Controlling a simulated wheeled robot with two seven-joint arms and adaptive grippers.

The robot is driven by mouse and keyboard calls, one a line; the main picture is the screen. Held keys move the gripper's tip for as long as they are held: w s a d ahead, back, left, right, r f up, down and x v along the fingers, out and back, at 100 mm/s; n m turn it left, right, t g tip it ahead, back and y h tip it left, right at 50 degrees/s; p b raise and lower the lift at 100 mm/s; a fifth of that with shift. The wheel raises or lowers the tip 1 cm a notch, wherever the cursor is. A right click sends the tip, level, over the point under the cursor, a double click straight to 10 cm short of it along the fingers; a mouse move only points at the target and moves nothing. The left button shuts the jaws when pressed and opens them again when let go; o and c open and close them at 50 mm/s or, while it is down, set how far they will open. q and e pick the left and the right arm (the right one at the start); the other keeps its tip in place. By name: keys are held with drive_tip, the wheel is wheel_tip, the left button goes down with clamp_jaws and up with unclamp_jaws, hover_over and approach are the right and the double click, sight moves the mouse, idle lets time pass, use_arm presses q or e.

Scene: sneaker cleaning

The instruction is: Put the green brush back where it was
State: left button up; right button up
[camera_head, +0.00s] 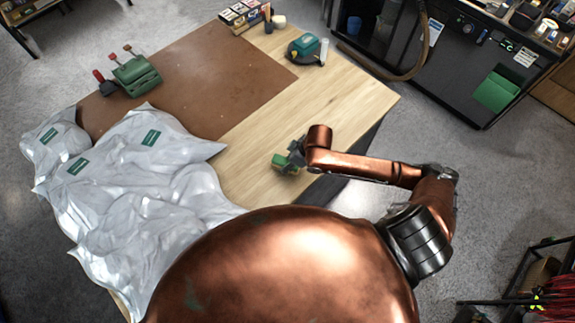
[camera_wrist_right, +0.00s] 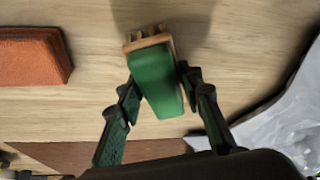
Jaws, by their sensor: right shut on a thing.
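The green brush (camera_head: 284,162) is at my right gripper (camera_head: 294,155), over the front right part of the wooden table. In the right wrist view the green brush (camera_wrist_right: 160,85) has a smooth green top and a tan edge with bristle-like parts. It sits between the two fingers of my right gripper (camera_wrist_right: 158,88), which is shut on it. A shadow lies on the wood beyond the brush. I cannot tell whether the brush touches the table. My left gripper is not in view.
A brown mat (camera_head: 205,70) and a crumpled white sheet (camera_head: 130,190) cover much of the table (camera_head: 350,97). A green holder with red-tipped tools (camera_head: 137,75) and a dark-green item (camera_head: 304,47) stand farther back. An orange-brown block (camera_wrist_right: 33,56) lies left of the brush in the wrist view.

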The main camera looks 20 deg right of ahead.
drive_tip(key=shift+f, duration=0.95)
drive_tip(key=o, duration=1.2)
drive_tip(key=shift+s, duration=0.1)
drive_tip(key=v, duration=1.2)
